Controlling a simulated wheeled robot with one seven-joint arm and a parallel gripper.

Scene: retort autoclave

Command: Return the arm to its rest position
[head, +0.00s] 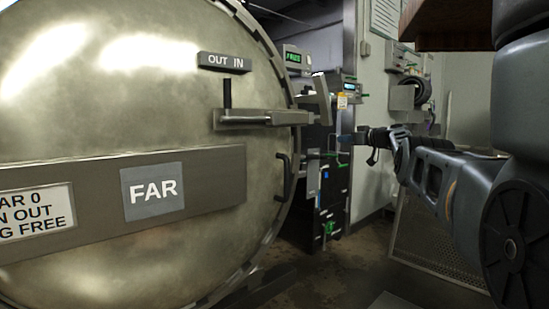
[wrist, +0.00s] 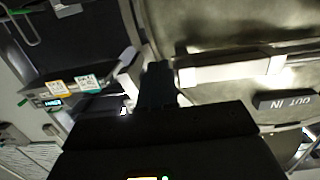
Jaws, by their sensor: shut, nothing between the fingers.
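My arm reaches in from the right in the head view, with its forearm roughly level. My gripper (head: 354,138) is at its far end, right of the big round metal door, and looks small there. In the wrist view my gripper (wrist: 158,82) shows as dark fingers close together, with nothing between them. In that turned-over view the door's pale latch bar (wrist: 225,70) lies just right of the fingertips. Whether they touch it I cannot tell.
The round door (head: 120,110) fills the left, with a latch bar (head: 262,117), a curved handle (head: 282,178) and a "FAR" plate (head: 153,191). A dark cabinet (head: 331,195) stands behind my gripper. A mesh panel (head: 435,235) stands below my arm.

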